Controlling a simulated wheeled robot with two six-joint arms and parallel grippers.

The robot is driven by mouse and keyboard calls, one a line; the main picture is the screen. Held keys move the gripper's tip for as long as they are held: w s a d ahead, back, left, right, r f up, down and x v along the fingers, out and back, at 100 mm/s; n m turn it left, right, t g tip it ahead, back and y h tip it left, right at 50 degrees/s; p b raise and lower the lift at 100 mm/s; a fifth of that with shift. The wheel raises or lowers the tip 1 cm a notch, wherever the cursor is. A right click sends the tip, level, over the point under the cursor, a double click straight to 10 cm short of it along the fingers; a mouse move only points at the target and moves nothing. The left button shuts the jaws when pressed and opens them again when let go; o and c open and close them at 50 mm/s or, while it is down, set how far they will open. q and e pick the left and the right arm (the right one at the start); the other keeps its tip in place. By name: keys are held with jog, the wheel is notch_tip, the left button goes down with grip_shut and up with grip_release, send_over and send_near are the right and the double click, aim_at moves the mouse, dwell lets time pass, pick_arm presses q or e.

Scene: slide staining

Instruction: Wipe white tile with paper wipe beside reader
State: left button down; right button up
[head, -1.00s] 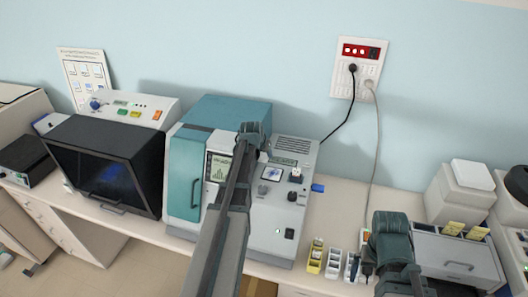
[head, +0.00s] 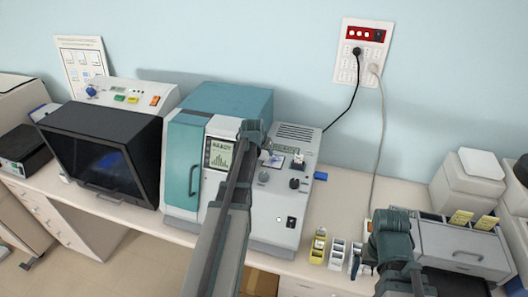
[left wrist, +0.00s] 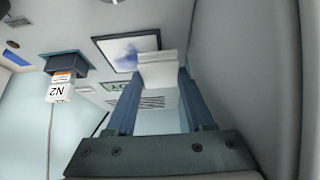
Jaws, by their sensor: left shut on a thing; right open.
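My left gripper (head: 266,152) is over the sloped control panel of the grey and teal reader (head: 277,212). In the left wrist view its two fingers (left wrist: 160,80) are shut on a small white piece (left wrist: 161,64), which looks like the paper wipe. The wipe is close to a framed blue-and-white panel (left wrist: 125,45); I cannot tell whether they touch. My right gripper (head: 366,262) is open and empty-looking at the lower right, beside small slide holders. I cannot pick out the white tile for certain in either view.
Yellow and white holders (head: 318,246) stand right of the reader. A dark-fronted cabinet (head: 100,158) is to its left, a grey drawer unit (head: 463,248) to the right.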

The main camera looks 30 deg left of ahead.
aim_at(274, 160)
pick_arm(q)
jog(key=shift+f+b, duration=1)
jog(key=shift+f, duration=0.05)
dwell(0.6)
jog(key=shift+d, duration=0.1)
jog(key=shift+w+d+r, duration=0.1)
jog(key=shift+w+d, duration=0.1)
jog(key=shift+d, duration=0.55)
jog(key=shift+w+d, duration=0.2)
jog(key=shift+d, duration=0.7)
jog(key=shift+d, duration=0.15)
jog(key=shift+w+d, duration=0.2)
jog(key=shift+d, duration=0.6)
jog(key=shift+w+d, duration=0.15)
jog(key=shift+d, duration=0.65)
jog(key=shift+w, duration=0.1)
jog(key=shift+s+a, duration=0.3)
jog(key=shift+a, duration=0.55)
jog(key=shift+s+a, duration=0.25)
jog(key=shift+a, duration=0.6)
